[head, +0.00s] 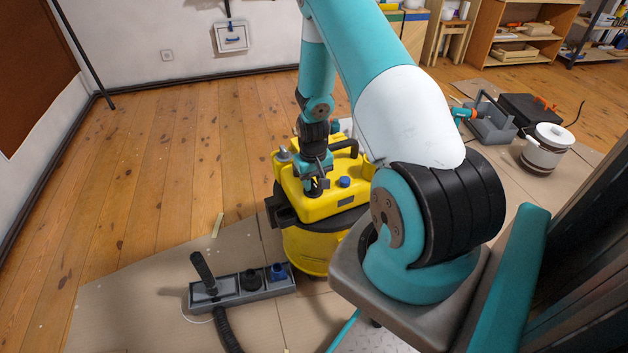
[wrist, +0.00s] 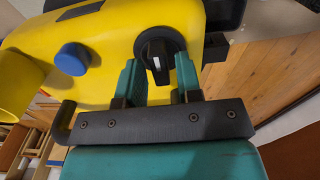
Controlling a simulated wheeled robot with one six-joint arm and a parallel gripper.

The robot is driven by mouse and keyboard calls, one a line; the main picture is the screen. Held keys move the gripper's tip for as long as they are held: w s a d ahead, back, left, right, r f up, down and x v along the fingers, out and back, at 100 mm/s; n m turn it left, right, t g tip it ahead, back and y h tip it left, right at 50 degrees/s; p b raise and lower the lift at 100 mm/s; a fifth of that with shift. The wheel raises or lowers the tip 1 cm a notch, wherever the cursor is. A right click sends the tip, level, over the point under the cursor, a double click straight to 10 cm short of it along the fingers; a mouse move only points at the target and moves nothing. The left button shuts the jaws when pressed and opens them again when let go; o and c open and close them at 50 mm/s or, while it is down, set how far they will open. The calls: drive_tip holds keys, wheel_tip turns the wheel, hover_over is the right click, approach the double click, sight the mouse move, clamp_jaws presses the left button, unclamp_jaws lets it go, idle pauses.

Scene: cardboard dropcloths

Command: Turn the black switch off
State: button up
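The black switch (wrist: 151,47) is a round knob with a white pointer mark, set in a dark round recess on the yellow vacuum's top. In the wrist view its mark points roughly up and down the picture. My gripper (wrist: 160,82) is open, one teal fingertip on each side of the knob, with gaps visible between. Whether the tips reach down to the knob's depth is hard to tell. In the head view my gripper (head: 316,186) is over the yellow vacuum (head: 325,205) and largely hides the switch.
A blue knob (wrist: 73,59) sits beside the switch; it also shows in the head view (head: 344,182). A grey attachment tray (head: 240,290) with a hose lies front left on cardboard. A toolbox (head: 490,125) and white bucket (head: 545,150) stand right. The wooden floor at left is clear.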

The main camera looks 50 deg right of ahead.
sight(313, 183)
drive_tip(key=shift+o, duration=0.5)
drive_tip(key=shift+r, duration=0.1)
wheel_tip(313, 183, up, 17)
drive_tip(key=p, duration=0.3)
drive_tip(key=shift+r, duration=0.1)
